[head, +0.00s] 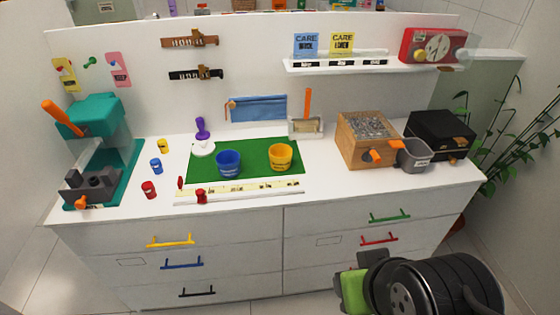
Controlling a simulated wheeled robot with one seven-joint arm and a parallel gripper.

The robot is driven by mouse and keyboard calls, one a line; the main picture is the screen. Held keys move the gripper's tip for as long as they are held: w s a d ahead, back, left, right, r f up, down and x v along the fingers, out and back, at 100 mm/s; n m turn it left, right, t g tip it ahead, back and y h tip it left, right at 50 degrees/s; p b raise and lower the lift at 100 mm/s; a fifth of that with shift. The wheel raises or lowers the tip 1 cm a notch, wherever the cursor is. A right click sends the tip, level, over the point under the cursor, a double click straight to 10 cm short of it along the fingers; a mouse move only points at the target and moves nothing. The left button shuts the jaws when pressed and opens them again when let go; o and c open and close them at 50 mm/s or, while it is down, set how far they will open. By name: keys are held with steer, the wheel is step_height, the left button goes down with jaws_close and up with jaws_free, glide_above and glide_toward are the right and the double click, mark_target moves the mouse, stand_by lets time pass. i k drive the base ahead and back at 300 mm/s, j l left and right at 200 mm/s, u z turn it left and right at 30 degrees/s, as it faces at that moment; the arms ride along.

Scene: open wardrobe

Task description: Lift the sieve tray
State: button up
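A wooden box (352,148) stands at the right of the counter, with a speckled grey tray-like top (368,124) that looks like the sieve tray. The top sits level in the box, and an orange knob (376,156) shows on the front. I cannot make out the mesh or how the tray is seated. My gripper (352,290) shows only in part at the bottom right, as a green and dark piece beside my black arm. It is below the countertop, in front of the drawers, well apart from the box. Its fingers cannot be made out.
A grey bin (414,153) and a black box (440,135) stand right of the wooden box. Left are a small orange-handled holder (305,126) and a green mat (245,172) with blue (228,164) and yellow (280,157) cups. A shelf (335,62) is above. The counter's front right is clear.

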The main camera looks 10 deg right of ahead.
mark_target(356, 121)
steer(key=i+j+z, duration=0.15)
steer(key=i, duration=0.85)
